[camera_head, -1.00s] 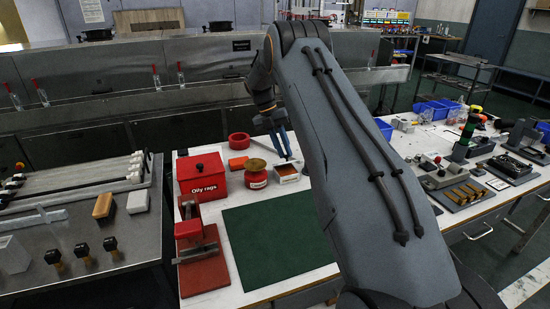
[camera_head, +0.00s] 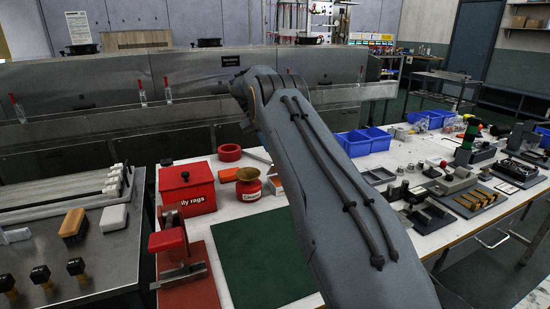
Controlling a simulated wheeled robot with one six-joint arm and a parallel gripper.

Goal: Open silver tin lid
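I cannot make out a silver tin with certainty. A red tin with a pale label and a wide brass top (camera_head: 248,186) stands on the white bench, left of my arm. Small grey metal pieces (camera_head: 401,133) stand on the bench right of my arm, too small to identify. My arm crosses the middle of the view, with its elbow high at the back. The fingers of my gripper do not show; they appear to be hidden behind the arm. Part of the bench behind the arm is hidden too.
A red "Oily rags" box (camera_head: 187,188), red ring (camera_head: 229,152) and orange block (camera_head: 229,175) stand near the red tin. A green mat (camera_head: 262,258) lies clear in front. A red clamp-like tool (camera_head: 172,245) is left. Blue bins (camera_head: 364,141) and metal fixtures fill the right.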

